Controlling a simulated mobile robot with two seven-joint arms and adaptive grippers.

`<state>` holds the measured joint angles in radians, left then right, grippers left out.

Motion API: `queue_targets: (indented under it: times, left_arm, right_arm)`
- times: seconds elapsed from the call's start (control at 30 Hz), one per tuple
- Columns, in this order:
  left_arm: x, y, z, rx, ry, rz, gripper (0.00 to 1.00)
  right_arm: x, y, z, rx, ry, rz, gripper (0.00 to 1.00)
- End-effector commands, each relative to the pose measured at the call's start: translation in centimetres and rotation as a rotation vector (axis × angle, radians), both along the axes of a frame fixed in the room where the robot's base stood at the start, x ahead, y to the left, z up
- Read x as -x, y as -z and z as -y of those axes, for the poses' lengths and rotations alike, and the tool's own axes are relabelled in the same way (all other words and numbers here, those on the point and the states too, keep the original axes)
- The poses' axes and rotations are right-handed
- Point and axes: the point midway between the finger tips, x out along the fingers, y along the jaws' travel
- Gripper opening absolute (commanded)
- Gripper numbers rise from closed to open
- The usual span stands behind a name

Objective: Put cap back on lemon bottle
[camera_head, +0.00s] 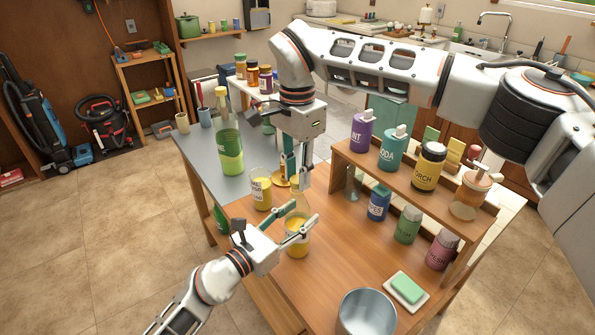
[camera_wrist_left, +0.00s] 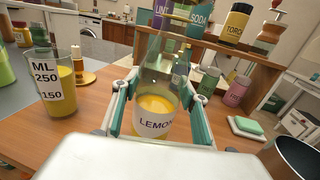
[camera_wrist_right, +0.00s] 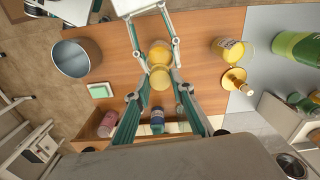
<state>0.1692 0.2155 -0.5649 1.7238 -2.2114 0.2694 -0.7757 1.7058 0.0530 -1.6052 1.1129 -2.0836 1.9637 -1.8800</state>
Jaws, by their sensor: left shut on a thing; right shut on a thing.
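The lemon bottle (camera_wrist_left: 155,118) is clear, with yellow liquid and a LEMON label. It stands upright on the wooden table (camera_head: 330,290), also seen in the head view (camera_head: 297,243). My left gripper (camera_head: 309,228) is shut around its body from the front. My right gripper (camera_head: 296,184) points down just above the bottle. It is shut on a round yellow cap (camera_wrist_right: 160,78), which shows between its fingertips in the right wrist view. The cap is close to the bottle's mouth; whether they touch is hidden.
A measuring cup (camera_head: 261,191) with yellow liquid stands left of the bottle, near a gold dish (camera_wrist_left: 83,79). A green bottle (camera_head: 229,150) stands farther back. A shelf (camera_head: 385,160) with several bottles is at right. A metal pot (camera_head: 366,312) and green sponge (camera_head: 406,289) are in front.

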Motion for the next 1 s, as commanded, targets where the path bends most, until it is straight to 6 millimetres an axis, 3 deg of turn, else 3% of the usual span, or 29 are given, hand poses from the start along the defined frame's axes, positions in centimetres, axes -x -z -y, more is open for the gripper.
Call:
queue_targets:
  times: [0.4,0.43,0.57,0.67,1.0]
  left_arm:
    - [0.01,0.05,-0.01,-0.001,0.000,-0.001,0.05]
    - [0.01,0.05,-0.01,-0.001,0.000,-0.001,0.00]
    - [0.01,0.06,-0.01,-0.001,0.000,-0.001,0.00]
    - [0.00,0.06,-0.01,-0.001,0.000,-0.001,0.00]
    - [0.00,0.07,-0.01,-0.001,0.000,-0.001,0.00]
  right_arm:
    - [-0.01,0.81,0.02,0.001,0.003,0.001,0.17]
    - [-0.01,0.83,0.02,0.001,0.003,0.001,0.17]
    - [-0.02,0.79,0.02,0.001,0.039,0.001,0.17]
    - [-0.01,0.77,0.02,0.000,0.147,0.000,0.17]
    - [-0.03,0.76,0.02,0.000,0.746,0.001,0.17]
